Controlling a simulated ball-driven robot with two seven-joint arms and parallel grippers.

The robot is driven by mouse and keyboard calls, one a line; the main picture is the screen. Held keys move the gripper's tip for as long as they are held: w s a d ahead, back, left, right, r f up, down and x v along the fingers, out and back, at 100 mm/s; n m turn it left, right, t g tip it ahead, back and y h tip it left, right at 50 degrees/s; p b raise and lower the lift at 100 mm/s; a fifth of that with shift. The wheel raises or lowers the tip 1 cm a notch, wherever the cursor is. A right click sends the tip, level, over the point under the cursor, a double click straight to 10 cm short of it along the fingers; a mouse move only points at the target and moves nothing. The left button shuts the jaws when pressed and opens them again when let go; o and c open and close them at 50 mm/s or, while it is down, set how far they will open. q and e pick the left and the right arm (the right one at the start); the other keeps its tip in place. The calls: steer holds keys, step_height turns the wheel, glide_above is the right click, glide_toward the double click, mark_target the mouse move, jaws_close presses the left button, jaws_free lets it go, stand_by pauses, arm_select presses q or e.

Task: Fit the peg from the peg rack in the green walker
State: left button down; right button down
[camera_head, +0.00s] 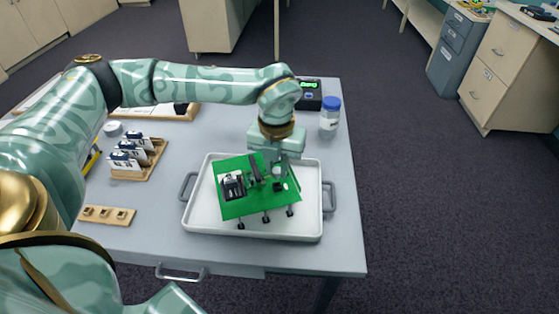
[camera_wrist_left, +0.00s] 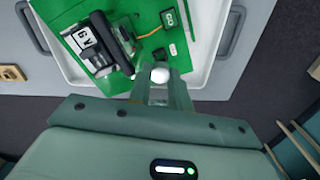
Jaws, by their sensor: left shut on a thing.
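The green walker (camera_head: 236,206), a green board on short dark legs, stands tilted in the white tray. My left gripper (camera_head: 281,176) points down at the walker's right part. It is shut on a white round-ended peg (camera_wrist_left: 160,75), over the board's edge in the wrist view. I cannot tell whether the peg touches the board. The wooden peg rack (camera_head: 107,215) with square holes lies at the left front of the table. My right gripper is not in view.
The white tray (camera_head: 200,222) has grey handles. A wooden card stand (camera_head: 140,163) is at the left. A blue-lidded jar (camera_head: 329,118) and a black display box (camera_head: 309,94) stand behind the tray. The table's right edge is close to the tray.

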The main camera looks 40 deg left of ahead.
arm_select(q)
steer(key=shift+f, duration=0.95)
steer(key=shift+r, duration=0.2)
steer(key=shift+f+p, duration=0.15)
steer(key=shift+p, duration=0.4)
steer(key=shift+f, duration=0.55)
stand_by(0.3)
steer(key=shift+f+p, duration=0.35)
steer(key=shift+p, duration=0.2)
stand_by(1.2)
steer(key=c, duration=1.2)
jaws_free()
steer(key=shift+r, duration=0.15)
